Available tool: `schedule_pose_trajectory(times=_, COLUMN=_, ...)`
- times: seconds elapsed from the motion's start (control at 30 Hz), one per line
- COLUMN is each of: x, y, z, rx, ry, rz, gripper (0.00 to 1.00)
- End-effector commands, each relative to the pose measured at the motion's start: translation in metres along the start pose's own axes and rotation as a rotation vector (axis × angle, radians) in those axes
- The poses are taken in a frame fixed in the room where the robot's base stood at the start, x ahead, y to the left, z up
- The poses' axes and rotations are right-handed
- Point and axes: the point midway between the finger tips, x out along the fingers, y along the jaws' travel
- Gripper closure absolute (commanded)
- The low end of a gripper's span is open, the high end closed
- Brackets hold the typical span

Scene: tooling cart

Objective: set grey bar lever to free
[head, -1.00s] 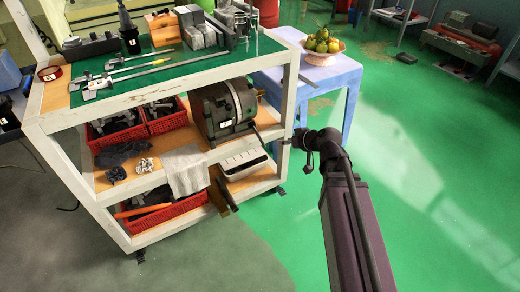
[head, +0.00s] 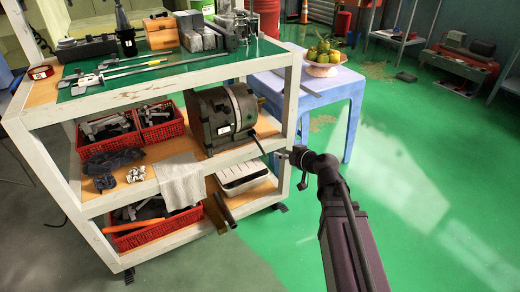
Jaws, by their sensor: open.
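A dark grey machine unit (head: 222,117) with a round drum-like body sits on the cart's middle shelf. A thin grey bar (head: 258,142) sticks out from its right side, slanting down to the right; it looks like the lever. My gripper (head: 283,153) is small in the head view, at the cart's front right post, right of the bar's lower end. It is open, with nothing seen between its fingers. A gap shows between it and the bar; the depth between them is hard to judge. Any markings for the lever's positions are too small to read.
The cart's white post (head: 291,100) stands close to my gripper. Red baskets (head: 160,131) stand left. A blue table (head: 318,90) with a fruit bowl (head: 323,68) is behind. Green floor at right is open.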

Motion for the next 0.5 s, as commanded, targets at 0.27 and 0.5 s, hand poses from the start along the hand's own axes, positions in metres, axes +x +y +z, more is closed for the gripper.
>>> schedule_pose_trajectory(times=0.27, x=0.005, y=0.001, z=0.001, rx=0.0, ry=-0.001, rz=0.0, gripper=0.48)
schedule_pose_trajectory(times=0.5, x=0.028, y=0.002, z=0.001, rx=-0.001, ry=-0.001, rz=-0.001, gripper=0.48)
